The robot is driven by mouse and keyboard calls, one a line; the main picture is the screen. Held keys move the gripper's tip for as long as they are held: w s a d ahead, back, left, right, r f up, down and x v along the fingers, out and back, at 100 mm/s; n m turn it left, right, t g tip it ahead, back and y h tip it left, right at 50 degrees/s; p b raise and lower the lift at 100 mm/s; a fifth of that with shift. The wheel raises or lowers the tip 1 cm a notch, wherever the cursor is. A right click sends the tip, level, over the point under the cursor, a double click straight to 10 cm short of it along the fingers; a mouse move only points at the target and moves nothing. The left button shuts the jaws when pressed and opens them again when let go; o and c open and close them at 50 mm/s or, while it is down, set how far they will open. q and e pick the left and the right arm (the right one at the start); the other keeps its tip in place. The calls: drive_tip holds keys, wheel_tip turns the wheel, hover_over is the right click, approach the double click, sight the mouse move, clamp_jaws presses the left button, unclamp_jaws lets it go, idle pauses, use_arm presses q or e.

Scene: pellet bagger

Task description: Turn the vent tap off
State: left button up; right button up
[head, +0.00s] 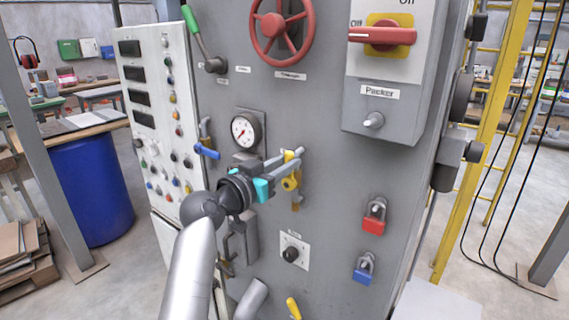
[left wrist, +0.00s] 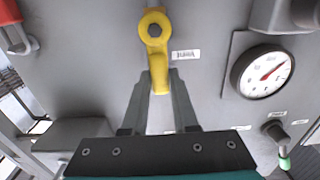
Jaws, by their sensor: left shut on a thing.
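A tap with a yellow lever (head: 291,182) sits on the grey panel, right of the gauge in the head view. My left gripper (head: 294,164) reaches it from the left and is shut on the lever. In the left wrist view, the yellow lever (left wrist: 155,50) runs from its round pivot down between the two fingertips (left wrist: 161,75). A small label (left wrist: 186,55) beside the tap is too blurred to read. The fingers hide part of the tap in the head view. My right gripper is not in view.
A blue-handled tap (head: 207,151) and a round gauge (head: 246,130) are left of the yellow tap. A red handwheel (head: 282,25) is above. A black knob (head: 291,254) is below, and red (head: 374,222) and blue (head: 363,270) padlocks hang to the right.

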use_arm(q)
clamp_jaws()
idle(0.5)
drive_tip(key=shift+f, duration=0.1)
idle(0.4)
